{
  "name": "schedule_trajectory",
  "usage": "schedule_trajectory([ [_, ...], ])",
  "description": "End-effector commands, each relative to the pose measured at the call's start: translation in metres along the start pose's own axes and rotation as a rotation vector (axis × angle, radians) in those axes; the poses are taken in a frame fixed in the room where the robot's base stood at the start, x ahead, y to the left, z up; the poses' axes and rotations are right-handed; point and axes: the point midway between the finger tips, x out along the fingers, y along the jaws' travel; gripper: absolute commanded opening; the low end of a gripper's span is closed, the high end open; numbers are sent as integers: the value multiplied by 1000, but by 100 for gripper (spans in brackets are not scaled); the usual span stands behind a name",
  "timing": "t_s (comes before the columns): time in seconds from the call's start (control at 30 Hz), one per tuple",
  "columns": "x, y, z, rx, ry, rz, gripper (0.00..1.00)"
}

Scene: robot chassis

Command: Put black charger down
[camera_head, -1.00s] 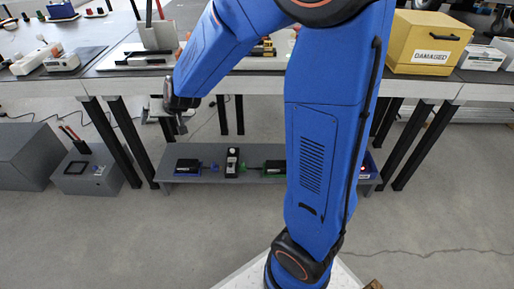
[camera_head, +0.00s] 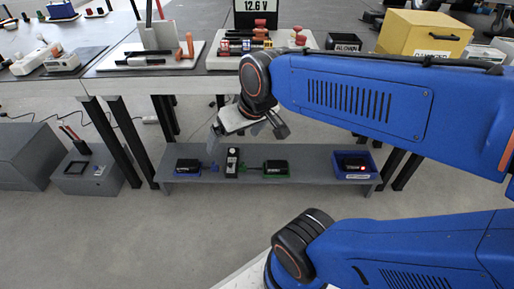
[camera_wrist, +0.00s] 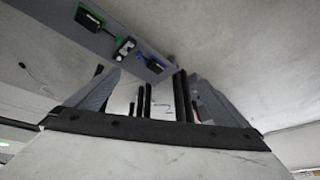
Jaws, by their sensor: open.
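Several small black boxes stand on a low grey shelf; I cannot tell which is the black charger. One black box (camera_head: 188,164) has a blue base, and another black box (camera_head: 276,166) has a green base. A third black box (camera_head: 354,163) with a red light sits in a blue bin (camera_head: 356,176) at the shelf's right end. My gripper (camera_head: 247,132) is open and empty, above and apart from the shelf. In the wrist view, the jaws (camera_wrist: 152,85) are spread with nothing between them. The green-based box (camera_wrist: 90,18) and blue-based box (camera_wrist: 156,65) show beyond them.
A black-and-white device (camera_head: 232,163) stands between the boxes on the grey shelf (camera_head: 310,178). The worktable above has a 12.6 V display (camera_head: 255,8) and a yellow DAMAGED box (camera_head: 420,33). Dark table legs (camera_head: 122,145) flank the shelf.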

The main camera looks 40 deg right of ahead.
Motion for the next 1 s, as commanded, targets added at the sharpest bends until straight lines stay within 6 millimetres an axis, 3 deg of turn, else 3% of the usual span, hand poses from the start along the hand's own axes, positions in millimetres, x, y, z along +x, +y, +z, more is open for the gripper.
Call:
schedule_trajectory([
  [0.1,-16,12,29,-10,-22,36,100],
  [0.3,-26,23,56,-19,-52,70,100],
  [1.0,-27,24,59,-20,-55,74,100],
])
